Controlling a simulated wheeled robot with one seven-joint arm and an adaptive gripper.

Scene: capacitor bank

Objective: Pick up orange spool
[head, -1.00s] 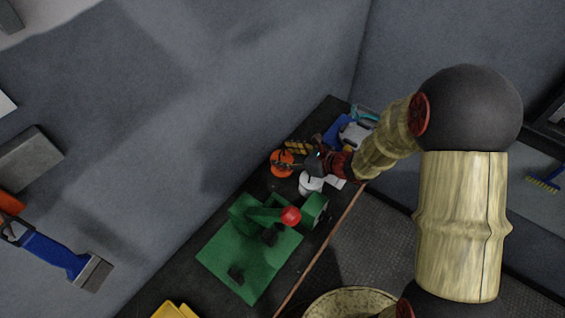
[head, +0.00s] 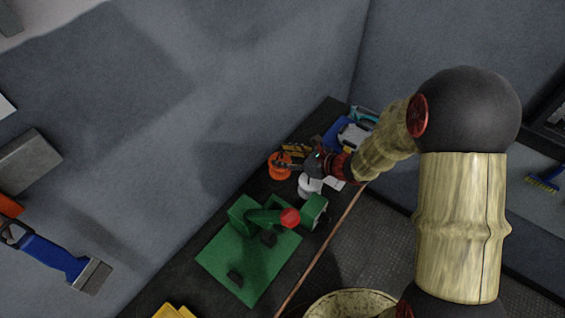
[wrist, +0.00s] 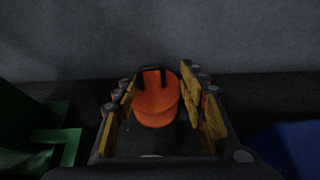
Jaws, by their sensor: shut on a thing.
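The orange spool (head: 279,166) is at the far part of the dark bench, near the grey wall. In the wrist view the orange spool (wrist: 155,103) sits between the yellow-padded fingers, with a dark loop-shaped piece at its top. My gripper (head: 287,158) reaches in from the right and is shut on the spool; it also shows in the wrist view (wrist: 157,100). I cannot tell whether the spool touches the bench or is slightly above it.
A white object (head: 309,186) stands close below my gripper. A blue and white item (head: 352,136) lies behind the wrist. The wall is close on the left.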

